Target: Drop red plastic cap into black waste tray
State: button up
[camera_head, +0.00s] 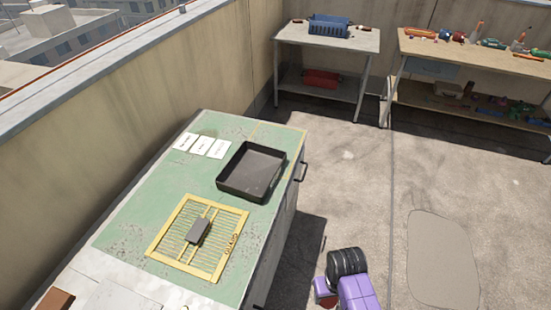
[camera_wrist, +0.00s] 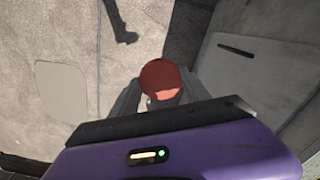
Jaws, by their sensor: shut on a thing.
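The black waste tray (camera_head: 238,191) sits on the green cabinet top in the head view. Its inside looks empty. The red plastic cap (camera_wrist: 160,79) is in the wrist view, round face towards the camera. My gripper (camera_wrist: 158,92) is shut on it, with a grey finger on each side. Bare concrete floor shows behind the cap. In the head view my purple and black arm is at the bottom, right of the cabinet and apart from the tray. The fingers cannot be made out there.
On the green cabinet top (camera_head: 135,222), a yellow grille (camera_head: 168,258) with a dark block (camera_head: 198,231) lies in front of the tray. White cards (camera_head: 208,146) lie left of it. A cabinet handle (camera_head: 302,172) sticks out. Cluttered benches stand at the back. Floor between is clear.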

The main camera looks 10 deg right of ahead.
aim_at(257, 173)
jog(key=i+l, duration=0.15)
jog(key=l, duration=0.2)
jog(key=i+l, duration=0.2)
jog(key=i+l+u, duration=0.1)
jog(key=l, duration=0.35)
jog(key=i+l, duration=0.2)
jog(key=l, duration=0.15)
jog(key=i+l, duration=0.15)
jog(key=l, duration=0.2)
jog(key=i+l, duration=0.15)
jog(key=l, duration=0.2)
jog(key=u, duration=0.05)
